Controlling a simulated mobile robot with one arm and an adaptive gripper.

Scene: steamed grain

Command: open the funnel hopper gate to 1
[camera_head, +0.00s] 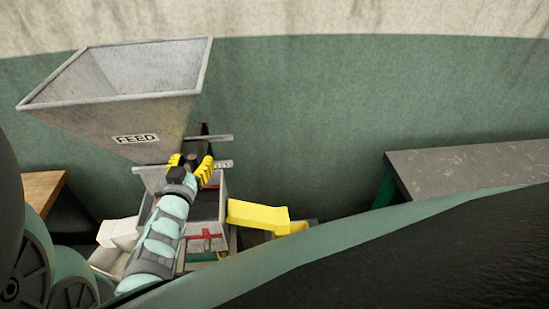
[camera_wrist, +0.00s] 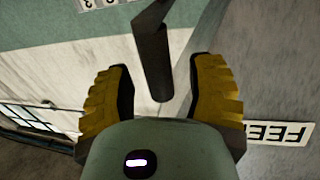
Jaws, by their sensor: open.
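The grey metal funnel hopper (camera_head: 125,85) with a FEED label (camera_head: 136,139) stands at the left in the head view. Two thin metal strips (camera_head: 214,139) stick out to the right below it; the lower one carries small marks. My gripper (camera_head: 190,160) is just below the hopper's right side, with its yellow fingers open. In the wrist view a dark bar (camera_wrist: 155,60) reaches down between the two open yellow fingers (camera_wrist: 160,92), apart from both. The FEED label shows upside down at the right, and a numbered strip (camera_wrist: 98,3) shows at the top.
Below the hopper is a box-like machine (camera_head: 206,215) with a red part and a yellow chute (camera_head: 258,215) to its right. A grey-topped table (camera_head: 470,168) stands at the right. A wooden surface (camera_head: 42,190) is at the left.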

